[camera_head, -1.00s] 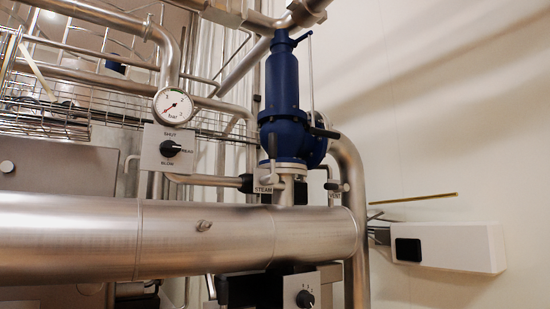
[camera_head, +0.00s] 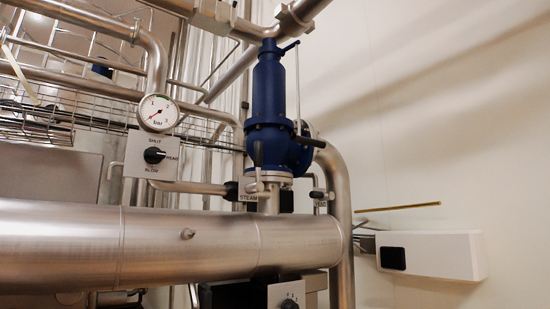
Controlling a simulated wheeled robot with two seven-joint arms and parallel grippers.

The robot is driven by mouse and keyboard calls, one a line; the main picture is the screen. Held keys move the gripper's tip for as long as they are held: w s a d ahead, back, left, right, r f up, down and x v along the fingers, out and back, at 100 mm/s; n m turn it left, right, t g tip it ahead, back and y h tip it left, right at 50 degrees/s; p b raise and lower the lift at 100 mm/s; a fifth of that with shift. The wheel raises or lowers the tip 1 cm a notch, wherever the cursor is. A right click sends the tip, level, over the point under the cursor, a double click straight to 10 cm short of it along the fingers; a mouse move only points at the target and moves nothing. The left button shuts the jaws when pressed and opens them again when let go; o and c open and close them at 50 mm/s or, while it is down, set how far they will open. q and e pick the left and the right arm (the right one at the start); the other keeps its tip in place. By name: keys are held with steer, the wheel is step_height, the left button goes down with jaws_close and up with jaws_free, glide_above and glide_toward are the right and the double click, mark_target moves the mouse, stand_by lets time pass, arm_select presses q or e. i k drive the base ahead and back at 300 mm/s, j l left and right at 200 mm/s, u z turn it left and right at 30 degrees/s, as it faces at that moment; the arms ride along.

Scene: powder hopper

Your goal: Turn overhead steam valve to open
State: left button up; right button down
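The steam valve (camera_head: 259,186) sits on a short upright stub above the big horizontal steel pipe, next to a small "STEAM" label (camera_head: 248,198). Its lever (camera_head: 258,155) has a dark grip and stands about upright in front of the blue valve body. A tall blue safety valve (camera_head: 270,110) rises behind it. A second small valve (camera_head: 318,194) with a dark handle is to the right, by a label too small to read clearly. Neither of my grippers is in view.
The big steel pipe (camera_head: 180,245) crosses below. A white wall box (camera_head: 445,254) and thin rod (camera_head: 400,207) are at right. Wire trays (camera_head: 100,122) fill the upper left.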

mark_target(258, 187)
steer(key=l+z, duration=0.15)
steer(key=z, duration=0.35)
steer(key=l+z, duration=0.15)
steer(key=z, duration=0.3)
steer(key=l+z, duration=0.2)
steer(key=z, duration=0.3)
steer(key=i+l+u, duration=0.8)
steer(key=i+u, duration=0.2)
steer(key=u, duration=0.2)
steer(key=i+u, duration=0.25)
steer(key=u, duration=0.2)
steer(key=i+l+u, duration=0.1)
steer(key=u, duration=0.3)
steer(key=i+l+u, duration=0.25)
steer(key=u, duration=0.2)
steer(key=i+l+u, duration=0.2)
steer(key=u, duration=0.2)
